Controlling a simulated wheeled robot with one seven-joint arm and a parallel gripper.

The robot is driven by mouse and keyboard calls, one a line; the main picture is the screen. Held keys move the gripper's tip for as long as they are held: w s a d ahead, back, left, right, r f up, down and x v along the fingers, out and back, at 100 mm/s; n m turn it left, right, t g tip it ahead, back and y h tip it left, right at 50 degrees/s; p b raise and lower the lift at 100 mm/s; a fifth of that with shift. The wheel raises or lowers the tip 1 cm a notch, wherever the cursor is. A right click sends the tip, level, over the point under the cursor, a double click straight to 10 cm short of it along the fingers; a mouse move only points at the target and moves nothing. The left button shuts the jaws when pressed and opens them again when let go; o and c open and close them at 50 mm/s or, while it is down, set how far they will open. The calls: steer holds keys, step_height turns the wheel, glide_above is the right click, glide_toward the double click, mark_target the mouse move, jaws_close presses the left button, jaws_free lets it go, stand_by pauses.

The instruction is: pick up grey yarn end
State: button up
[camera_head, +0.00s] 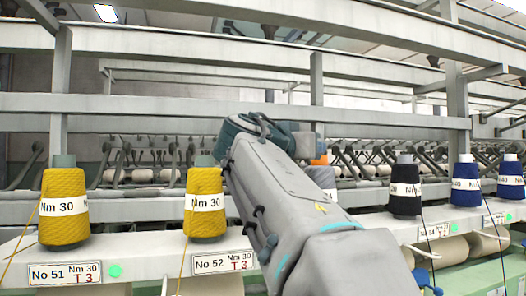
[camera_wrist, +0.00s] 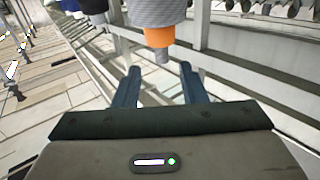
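A grey yarn bobbin (camera_head: 324,179) stands on the rail in the head view, partly hidden behind my arm, with an orange part (camera_head: 319,160) at its top. In the wrist view the grey bobbin (camera_wrist: 156,12) is at the top edge, with the orange part (camera_wrist: 159,37) and a grey tip below it. My gripper (camera_wrist: 160,68) is open, its two dark blue fingers apart and nothing seen between them. The grey tip is just beyond the fingertips, roughly centred between them. In the head view my fingers are hidden. I cannot make out a loose grey yarn end.
Two yellow bobbins (camera_head: 65,208) (camera_head: 205,203) stand left of my arm. A black bobbin (camera_head: 404,188) and blue bobbins (camera_head: 466,183) (camera_head: 511,179) stand to the right. The front rail (camera_head: 150,250) carries number labels. Metal beams (camera_head: 130,103) cross behind.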

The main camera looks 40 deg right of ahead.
steer(key=p+x, duration=0.3)
steer(key=x, duration=0.3)
steer(key=shift+r, duration=0.2)
steer(key=shift+w+d+f+p, duration=0.2)
steer(key=shift+w+d+p, duration=0.1)
steer(key=shift+d+p, duration=0.2)
jaws_close()
